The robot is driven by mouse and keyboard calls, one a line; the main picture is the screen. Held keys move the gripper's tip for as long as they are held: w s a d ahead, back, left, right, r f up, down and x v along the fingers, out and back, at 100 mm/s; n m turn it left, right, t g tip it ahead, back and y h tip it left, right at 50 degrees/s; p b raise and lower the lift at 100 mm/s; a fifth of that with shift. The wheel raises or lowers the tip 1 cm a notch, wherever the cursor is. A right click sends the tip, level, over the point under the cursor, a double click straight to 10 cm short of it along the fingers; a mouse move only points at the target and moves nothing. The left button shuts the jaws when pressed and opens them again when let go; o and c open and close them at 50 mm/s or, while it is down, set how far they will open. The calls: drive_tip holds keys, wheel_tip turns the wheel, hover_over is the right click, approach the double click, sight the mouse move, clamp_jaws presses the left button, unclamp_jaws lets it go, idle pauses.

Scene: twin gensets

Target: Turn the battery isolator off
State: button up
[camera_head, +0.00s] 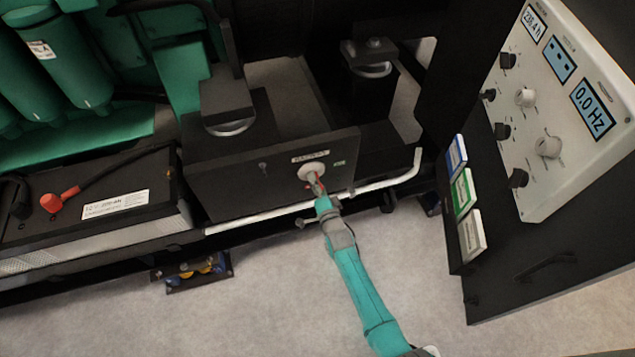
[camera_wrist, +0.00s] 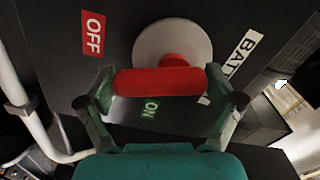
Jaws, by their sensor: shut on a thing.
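The battery isolator is a red handle on a round white base (camera_head: 309,171), set on a dark panel (camera_head: 230,188). In the wrist view the red handle (camera_wrist: 160,82) lies crosswise in front of the white base (camera_wrist: 172,45). My gripper (camera_head: 319,190) is shut on the handle, with a finger at each end of it in the wrist view (camera_wrist: 168,100). A red OFF label (camera_wrist: 94,33) is at upper left, and a green ON label (camera_wrist: 151,108) shows below the handle. A white label starting "BAT" (camera_wrist: 240,52) is at the right, partly cut off.
A pale rail (camera_head: 385,184) runs along the panel's lower edge. A battery (camera_head: 120,205) with a red terminal cap (camera_head: 58,200) is at the left. A control panel (camera_head: 560,110) with knobs and displays stands at the right. The floor (camera_head: 270,310) in front is clear.

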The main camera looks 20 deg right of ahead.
drive_tip(key=shift+a+m, duration=0.15)
drive_tip(key=shift+m, duration=1.75)
drive_tip(key=shift+f, duration=0.1)
drive_tip(key=o, duration=0.8)
drive_tip(key=s, duration=1.2)
